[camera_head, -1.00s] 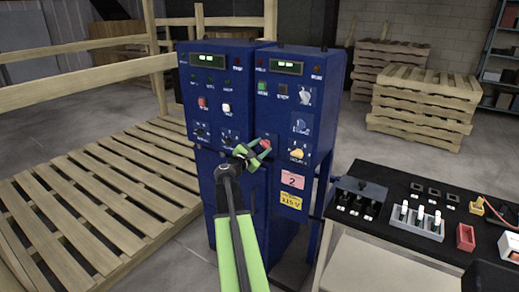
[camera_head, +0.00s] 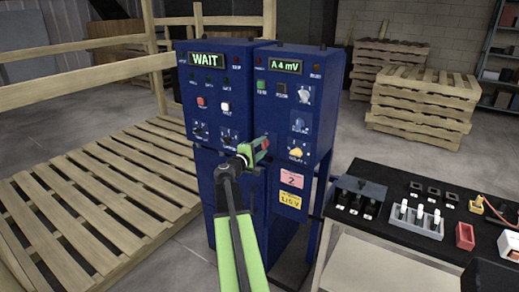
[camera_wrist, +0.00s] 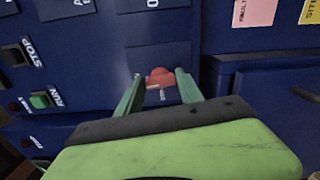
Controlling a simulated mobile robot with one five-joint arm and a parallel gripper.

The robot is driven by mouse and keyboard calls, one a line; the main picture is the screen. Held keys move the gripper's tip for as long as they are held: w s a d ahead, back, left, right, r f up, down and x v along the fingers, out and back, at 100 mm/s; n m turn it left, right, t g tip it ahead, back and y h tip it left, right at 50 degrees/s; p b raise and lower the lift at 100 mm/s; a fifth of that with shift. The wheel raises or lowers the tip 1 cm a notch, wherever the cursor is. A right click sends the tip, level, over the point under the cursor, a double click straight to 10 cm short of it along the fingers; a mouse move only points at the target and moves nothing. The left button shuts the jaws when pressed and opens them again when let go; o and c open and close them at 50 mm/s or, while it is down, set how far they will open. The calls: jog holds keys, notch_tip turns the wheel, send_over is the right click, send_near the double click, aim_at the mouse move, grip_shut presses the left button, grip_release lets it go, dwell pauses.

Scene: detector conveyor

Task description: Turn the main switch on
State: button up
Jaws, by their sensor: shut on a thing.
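The main switch, a small red knob, sits on the front of the blue cabinet (camera_head: 205,170), low on its right panel. In the head view the red switch (camera_head: 265,143) shows at the tips of my gripper (camera_head: 258,148). In the wrist view the red knob (camera_wrist: 160,74) is between the two green fingers of my gripper (camera_wrist: 160,82), which is shut on it. The knob's lower part and its markings are partly hidden. The left display (camera_head: 206,60) reads WAIT and the right display (camera_head: 286,67) reads A 4 mV.
A black-topped bench (camera_head: 398,239) with several switches and small boxes stands at the right, close to the cabinet. Wooden pallets (camera_head: 100,190) and a wooden rail (camera_head: 80,76) are at the left. More pallets (camera_head: 420,105) are stacked behind. Bare floor shows between.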

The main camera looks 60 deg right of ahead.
jog(key=shift+w+m, duration=0.1)
jog(key=shift+m, duration=0.5)
jog(key=o, duration=1.4)
jog(key=a, duration=1.7)
jog(key=shift+a, duration=0.15)
